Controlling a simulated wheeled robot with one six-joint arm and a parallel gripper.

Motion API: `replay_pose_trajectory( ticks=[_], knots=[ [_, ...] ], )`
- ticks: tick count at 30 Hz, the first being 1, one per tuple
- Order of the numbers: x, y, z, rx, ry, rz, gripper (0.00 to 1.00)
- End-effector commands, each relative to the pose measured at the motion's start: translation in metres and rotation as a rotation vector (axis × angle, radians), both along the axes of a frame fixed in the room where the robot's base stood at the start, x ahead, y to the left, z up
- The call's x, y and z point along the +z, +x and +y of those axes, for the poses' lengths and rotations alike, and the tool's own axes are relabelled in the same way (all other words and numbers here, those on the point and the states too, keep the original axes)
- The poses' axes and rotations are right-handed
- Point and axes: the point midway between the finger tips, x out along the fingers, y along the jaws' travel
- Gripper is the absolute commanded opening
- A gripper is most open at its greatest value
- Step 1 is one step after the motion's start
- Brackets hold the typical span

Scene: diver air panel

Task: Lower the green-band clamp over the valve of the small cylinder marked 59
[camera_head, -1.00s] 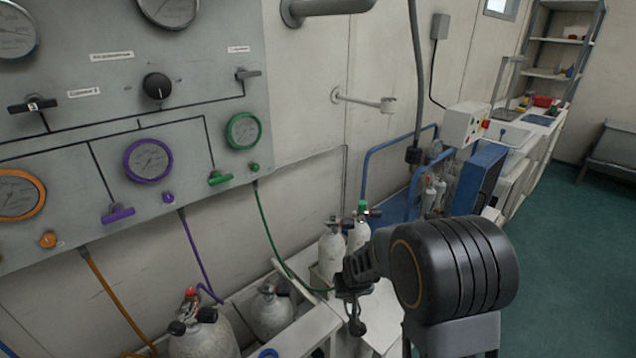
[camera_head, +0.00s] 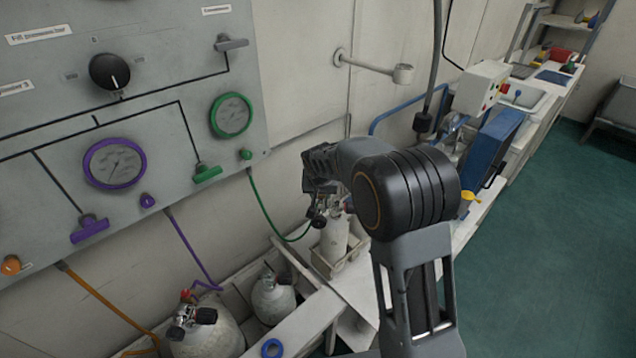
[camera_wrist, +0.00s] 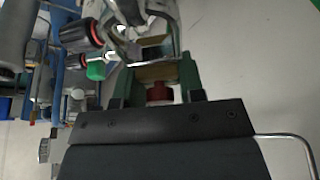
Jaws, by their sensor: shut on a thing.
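My gripper (camera_head: 320,200) is above the small white cylinders at the end of the bench in the head view. In the wrist view my gripper (camera_wrist: 157,72) is shut on the clamp, with a metal yoke (camera_wrist: 145,18) at the fingertips and a red part between the fingers. A small white cylinder (camera_head: 334,240) stands below my gripper in a low tray; its valve is largely hidden by my gripper. The mark 59 is not readable. A black valve knob with a red ring (camera_wrist: 80,34) and a green cap (camera_wrist: 96,69) lie left of the clamp.
A green hose (camera_head: 266,212) hangs from the panel toward my gripper. Two larger cylinders (camera_head: 204,336) (camera_head: 272,300) stand left in the bench rack. The panel (camera_head: 60,130) is on the left wall, and a wall bracket (camera_head: 372,66) is behind.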

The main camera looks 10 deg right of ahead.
Motion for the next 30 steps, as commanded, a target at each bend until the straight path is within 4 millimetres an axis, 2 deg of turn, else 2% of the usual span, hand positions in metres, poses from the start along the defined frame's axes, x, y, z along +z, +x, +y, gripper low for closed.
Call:
replay_pose_trajectory(
  ticks=[8, 30],
  knots=[
    [0.000, 0.009, -0.010, -0.001, 0.000, -0.002, 0.00],
    [-0.009, 0.044, -0.055, -0.001, 0.000, -0.001, 0.00]
  ],
)
